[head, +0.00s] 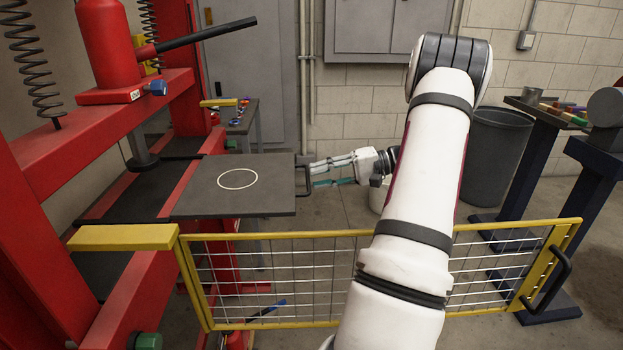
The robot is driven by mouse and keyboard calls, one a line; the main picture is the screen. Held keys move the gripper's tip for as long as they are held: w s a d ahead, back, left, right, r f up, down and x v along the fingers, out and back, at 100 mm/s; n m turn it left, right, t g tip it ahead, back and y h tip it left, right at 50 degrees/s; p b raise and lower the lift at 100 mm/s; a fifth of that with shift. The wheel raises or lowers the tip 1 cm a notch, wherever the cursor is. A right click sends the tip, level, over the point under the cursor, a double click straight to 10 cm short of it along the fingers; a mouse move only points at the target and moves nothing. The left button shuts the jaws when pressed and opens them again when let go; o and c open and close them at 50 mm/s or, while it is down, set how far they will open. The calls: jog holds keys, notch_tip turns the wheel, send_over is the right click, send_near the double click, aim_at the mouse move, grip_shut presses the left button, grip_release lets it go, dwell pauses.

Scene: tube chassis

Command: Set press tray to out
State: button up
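The press tray (200,188) is a flat dark grey plate with a white ring drawn on it. It juts out to the right from the red press frame (50,215). A dark handle (306,176) stands on the tray's right edge. My gripper (318,174) points left at this handle, with its fingertips at or around it. The fingers look close together, but the small view does not show whether they are closed on the handle. No wrist view is given.
A yellow-framed mesh gate (290,278) with a black handle (548,286) stands in front, below my arm. A grey bin (497,150) and a dark blue stand (580,190) are at the right. A small table (245,118) with coloured items is behind the tray.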

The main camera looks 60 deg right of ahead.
jog(key=v, duration=0.8)
jog(key=shift+s+d, duration=0.2)
jog(key=shift+s, duration=0.15)
